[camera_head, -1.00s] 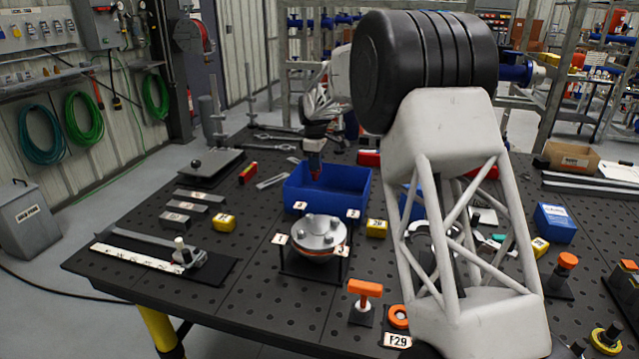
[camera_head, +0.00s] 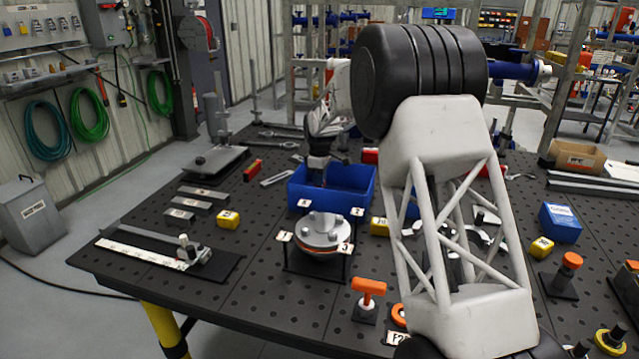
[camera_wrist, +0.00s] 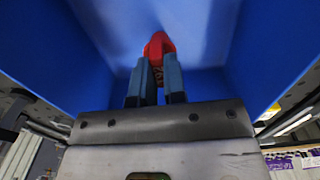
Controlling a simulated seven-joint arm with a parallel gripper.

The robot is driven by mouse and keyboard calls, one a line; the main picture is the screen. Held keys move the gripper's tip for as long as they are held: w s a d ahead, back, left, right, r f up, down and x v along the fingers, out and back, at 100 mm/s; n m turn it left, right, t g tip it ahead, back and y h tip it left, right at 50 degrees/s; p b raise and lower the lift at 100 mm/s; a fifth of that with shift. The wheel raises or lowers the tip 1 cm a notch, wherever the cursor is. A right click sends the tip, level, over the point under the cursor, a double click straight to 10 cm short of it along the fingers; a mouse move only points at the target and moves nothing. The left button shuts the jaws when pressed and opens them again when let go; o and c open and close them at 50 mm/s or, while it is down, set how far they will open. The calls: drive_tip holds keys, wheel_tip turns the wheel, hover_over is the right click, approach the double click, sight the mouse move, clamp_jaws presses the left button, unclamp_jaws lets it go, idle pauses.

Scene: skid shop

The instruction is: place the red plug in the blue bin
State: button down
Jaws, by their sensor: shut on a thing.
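The blue bin (camera_head: 335,203) stands open-topped near the middle of the table, behind the round flange fixture. My gripper (camera_head: 318,178) reaches down into it, and its fingertips are hidden behind the front wall in the head view. In the wrist view the red plug (camera_wrist: 157,44) is gripped between the two fingers of my gripper (camera_wrist: 155,75), shut on it. The walls and floor of the blue bin (camera_wrist: 50,35) surround the plug in that view. I cannot tell whether the plug touches the floor.
A bolted flange on a stand (camera_head: 322,232) is just in front of the bin. My own arm hides part of the table to the right.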

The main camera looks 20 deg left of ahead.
drive_tip(key=shift+f, duration=0.8)
drive_tip(key=shift+f, duration=0.1)
drive_tip(key=c, duration=1.2)
unclamp_jaws()
wheel_tip(320, 180, up, 12)
drive_tip(key=shift+r, duration=0.15)
drive_tip(key=shift+d, duration=0.15)
